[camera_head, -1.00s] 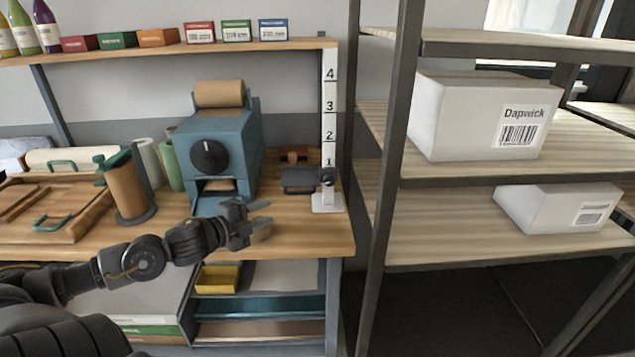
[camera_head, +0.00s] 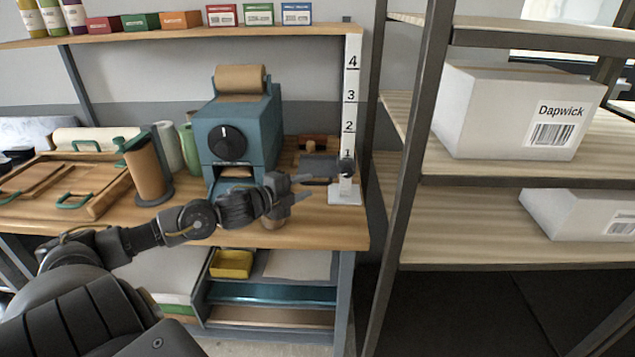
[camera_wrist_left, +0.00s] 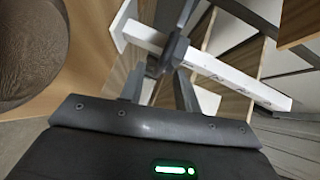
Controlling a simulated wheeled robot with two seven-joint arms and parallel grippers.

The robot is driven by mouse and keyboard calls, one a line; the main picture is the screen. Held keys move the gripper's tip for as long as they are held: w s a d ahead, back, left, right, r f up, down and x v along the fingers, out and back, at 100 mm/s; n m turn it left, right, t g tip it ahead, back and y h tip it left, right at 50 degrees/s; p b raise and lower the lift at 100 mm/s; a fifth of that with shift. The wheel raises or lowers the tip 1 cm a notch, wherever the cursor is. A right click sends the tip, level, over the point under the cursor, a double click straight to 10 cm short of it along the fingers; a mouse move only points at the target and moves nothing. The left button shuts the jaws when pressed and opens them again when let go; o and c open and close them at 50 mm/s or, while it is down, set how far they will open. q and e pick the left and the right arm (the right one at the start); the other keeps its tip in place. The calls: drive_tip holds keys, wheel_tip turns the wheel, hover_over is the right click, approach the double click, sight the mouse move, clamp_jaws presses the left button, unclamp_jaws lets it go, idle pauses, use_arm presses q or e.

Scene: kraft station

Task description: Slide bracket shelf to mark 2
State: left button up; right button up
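The bracket shelf (camera_head: 318,166) is a small dark plate on a white upright post (camera_head: 352,100) marked 1 to 4. Its round dark knob (camera_head: 346,168) sits on the post just below the numeral 1. My left gripper (camera_head: 305,188) is open and empty, in front of the shelf and slightly below and left of the knob. In the left wrist view, the gripper's two fingers (camera_wrist_left: 158,82) stand apart, with the dark bracket (camera_wrist_left: 175,50) beyond their tips and the white post (camera_wrist_left: 225,75) crossing diagonally. My right gripper is not in view.
A blue machine (camera_head: 240,130) with a paper roll on top stands left of the post. A metal rack (camera_head: 400,200) with white boxes (camera_head: 515,110) stands close on the right. The bench (camera_head: 325,235) is clear in front of the post.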

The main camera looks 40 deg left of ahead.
sight(311, 184)
use_arm(q)
drive_tip(key=shift+p+x, duration=0.45)
drive_tip(key=shift+x, duration=2.25)
drive_tip(key=shift+d, duration=0.1)
clamp_jaws()
